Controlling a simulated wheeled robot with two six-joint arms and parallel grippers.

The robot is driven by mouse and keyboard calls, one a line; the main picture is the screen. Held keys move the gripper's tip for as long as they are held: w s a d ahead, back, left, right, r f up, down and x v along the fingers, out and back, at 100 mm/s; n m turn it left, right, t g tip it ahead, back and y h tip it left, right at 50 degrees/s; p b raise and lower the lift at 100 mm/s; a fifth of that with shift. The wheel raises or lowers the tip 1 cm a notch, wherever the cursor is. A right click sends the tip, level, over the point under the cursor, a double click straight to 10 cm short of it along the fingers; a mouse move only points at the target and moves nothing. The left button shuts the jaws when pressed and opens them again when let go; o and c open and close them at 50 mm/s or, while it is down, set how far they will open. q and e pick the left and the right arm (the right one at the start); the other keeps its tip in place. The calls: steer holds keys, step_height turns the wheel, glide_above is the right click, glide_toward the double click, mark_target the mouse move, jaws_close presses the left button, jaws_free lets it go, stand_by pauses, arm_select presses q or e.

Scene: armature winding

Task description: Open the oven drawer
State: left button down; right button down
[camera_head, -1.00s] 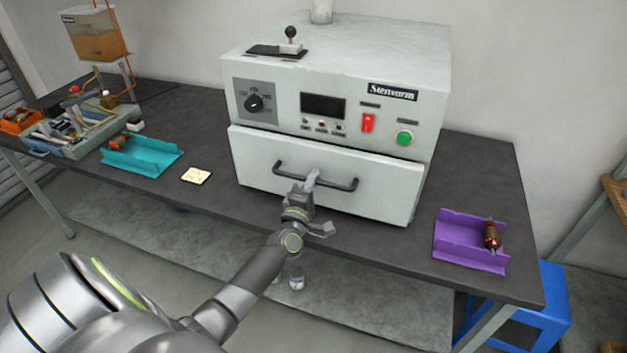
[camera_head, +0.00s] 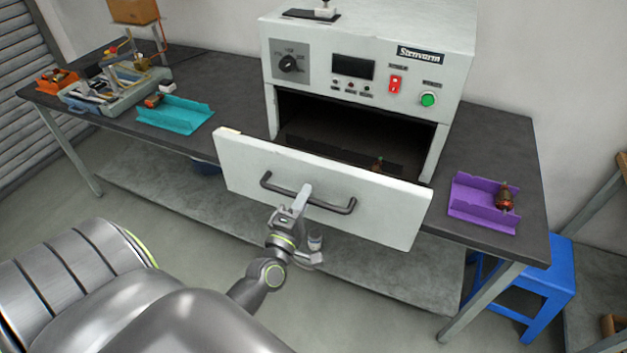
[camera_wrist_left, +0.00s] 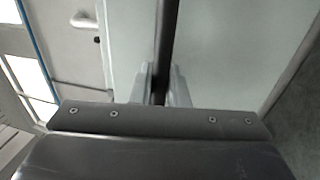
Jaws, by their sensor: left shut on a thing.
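The oven (camera_head: 450,85) is a white box on the dark table. Its drawer front (camera_head: 235,160) stands well out from the body, and the dark inside shows behind it. A small brownish thing (camera_head: 378,164) shows inside the open drawer. My left gripper (camera_head: 303,192) is shut on the dark bar handle (camera_head: 335,206), near the handle's middle. In the left wrist view the handle (camera_wrist_left: 167,40) runs between the two fingers (camera_wrist_left: 160,85). My right gripper is not in view.
A teal tray (camera_head: 190,122) and a cluttered box (camera_head: 85,105) are on the table at left. A purple tray (camera_head: 475,212) with a reddish-brown armature (camera_head: 504,199) is at right. A blue stool (camera_head: 545,285) stands below. Floor in front is free.

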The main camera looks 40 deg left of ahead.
arm_select(q)
steer(key=shift+r+v, duration=0.15)
steer(key=shift+v, duration=0.7)
steer(key=shift+r+v, duration=0.15)
steer(key=shift+v, duration=0.65)
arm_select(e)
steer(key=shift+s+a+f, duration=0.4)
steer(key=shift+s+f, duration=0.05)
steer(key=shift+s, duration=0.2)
arm_select(q)
steer(key=shift+s, duration=0.1)
steer(key=c, duration=1.5)
jaws_free()
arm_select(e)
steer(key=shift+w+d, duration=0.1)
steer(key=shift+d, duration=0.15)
